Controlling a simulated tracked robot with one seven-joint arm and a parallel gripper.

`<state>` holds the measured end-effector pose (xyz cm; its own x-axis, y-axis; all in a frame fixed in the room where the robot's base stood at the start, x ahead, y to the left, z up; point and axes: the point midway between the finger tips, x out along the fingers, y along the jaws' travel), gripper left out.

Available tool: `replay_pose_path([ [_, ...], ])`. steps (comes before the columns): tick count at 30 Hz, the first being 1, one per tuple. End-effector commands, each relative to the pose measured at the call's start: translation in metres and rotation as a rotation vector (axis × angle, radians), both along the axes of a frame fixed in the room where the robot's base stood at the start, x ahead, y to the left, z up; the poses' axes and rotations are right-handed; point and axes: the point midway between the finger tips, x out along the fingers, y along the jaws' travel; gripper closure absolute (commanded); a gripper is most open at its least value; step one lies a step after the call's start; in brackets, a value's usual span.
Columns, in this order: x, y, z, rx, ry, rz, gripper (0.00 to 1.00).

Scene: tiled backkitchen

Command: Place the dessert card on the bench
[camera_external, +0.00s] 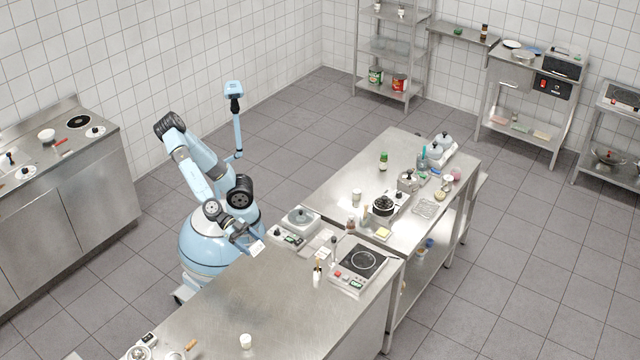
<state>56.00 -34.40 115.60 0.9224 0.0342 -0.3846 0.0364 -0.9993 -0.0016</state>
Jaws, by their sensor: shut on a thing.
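My gripper (250,241) is shut on a small white card (258,248), which I take to be the dessert card. It is tilted, at the far edge of the near steel bench (215,312). I cannot tell whether the card touches the bench top or hangs just above it. Any print on the card is too small to read. My arm reaches down to the gripper from the upper left. The fingertips are small and partly hidden by the card and wrist.
A kitchen scale (296,231) stands right of my gripper. A white cup (246,341) stands near the front. The middle of the near bench is clear.

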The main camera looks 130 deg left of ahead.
Motion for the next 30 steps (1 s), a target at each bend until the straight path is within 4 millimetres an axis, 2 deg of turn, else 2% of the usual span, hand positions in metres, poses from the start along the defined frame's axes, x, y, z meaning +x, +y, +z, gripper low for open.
replay_pose_path([
  [6,-0.041,-0.022,0.000,-0.001,0.003,-0.013,0.57],
  [18,-0.112,-0.048,0.005,-0.001,0.003,-0.026,0.57],
  [30,-0.148,-0.055,0.008,0.000,0.000,-0.033,0.57],
])
